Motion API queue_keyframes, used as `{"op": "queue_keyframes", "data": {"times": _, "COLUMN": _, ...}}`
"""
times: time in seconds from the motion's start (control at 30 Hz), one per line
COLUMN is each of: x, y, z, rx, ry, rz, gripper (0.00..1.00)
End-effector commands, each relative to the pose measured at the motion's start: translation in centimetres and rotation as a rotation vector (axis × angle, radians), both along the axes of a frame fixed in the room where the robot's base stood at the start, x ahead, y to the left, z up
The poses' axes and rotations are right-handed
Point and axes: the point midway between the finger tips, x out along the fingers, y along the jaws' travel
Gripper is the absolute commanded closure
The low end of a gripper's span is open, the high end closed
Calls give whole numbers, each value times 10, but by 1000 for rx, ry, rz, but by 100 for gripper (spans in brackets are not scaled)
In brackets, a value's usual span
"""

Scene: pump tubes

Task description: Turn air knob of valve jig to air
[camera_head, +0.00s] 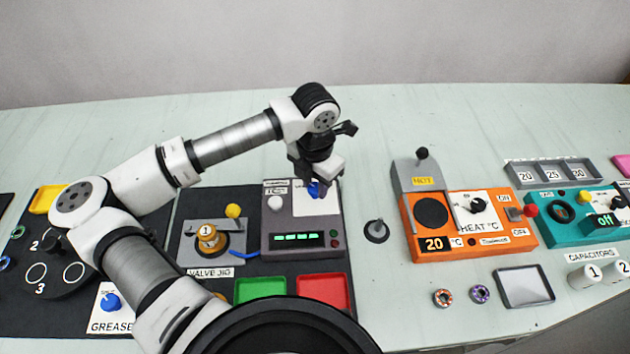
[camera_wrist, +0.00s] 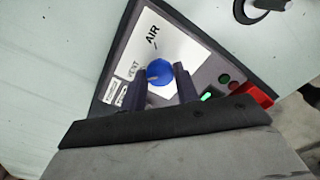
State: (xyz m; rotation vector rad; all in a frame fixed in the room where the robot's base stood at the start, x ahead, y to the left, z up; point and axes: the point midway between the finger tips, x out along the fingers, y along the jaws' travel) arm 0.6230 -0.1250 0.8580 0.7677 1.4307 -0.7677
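The blue air knob (camera_wrist: 160,72) sits on a white panel marked AIR and VENT in the wrist view. The AIR mark is above it and the VENT mark to its left; which way the knob points is unclear. In the head view the knob (camera_head: 316,189) shows partly below my gripper (camera_head: 315,180), on a grey box (camera_head: 272,242) with a green display. My gripper's two dark fingers (camera_wrist: 163,80) stand on either side of the knob, very close to it. Whether they press on it cannot be told.
The valve jig fixture (camera_head: 236,246) with a brass part and yellow-tipped lever stands left of the box. Green (camera_head: 259,289) and red (camera_head: 325,291) trays lie in front. An orange heater (camera_head: 470,240) stands right, with a dark peg (camera_head: 376,231) between.

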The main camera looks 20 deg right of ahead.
Motion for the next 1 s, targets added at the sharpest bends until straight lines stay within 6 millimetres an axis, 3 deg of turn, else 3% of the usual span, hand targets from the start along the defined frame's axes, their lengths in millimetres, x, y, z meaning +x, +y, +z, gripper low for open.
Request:
{"op": "queue_keyframes", "data": {"times": 0.03, "x": 0, "y": 0, "z": 0, "rx": 0, "ry": 0, "rz": 0, "gripper": 80}}
{"op": "queue_keyframes", "data": {"times": 0.13, "x": 0, "y": 0, "z": 0, "rx": 0, "ry": 0, "rz": 0, "gripper": 92}}
{"op": "queue_keyframes", "data": {"times": 0.57, "x": 0, "y": 0, "z": -5, "rx": 2, "ry": -3, "rz": -101, "gripper": 92}}
{"op": "queue_keyframes", "data": {"times": 1.0, "x": 0, "y": 0, "z": -7, "rx": 3, "ry": -3, "rz": -479, "gripper": 92}}
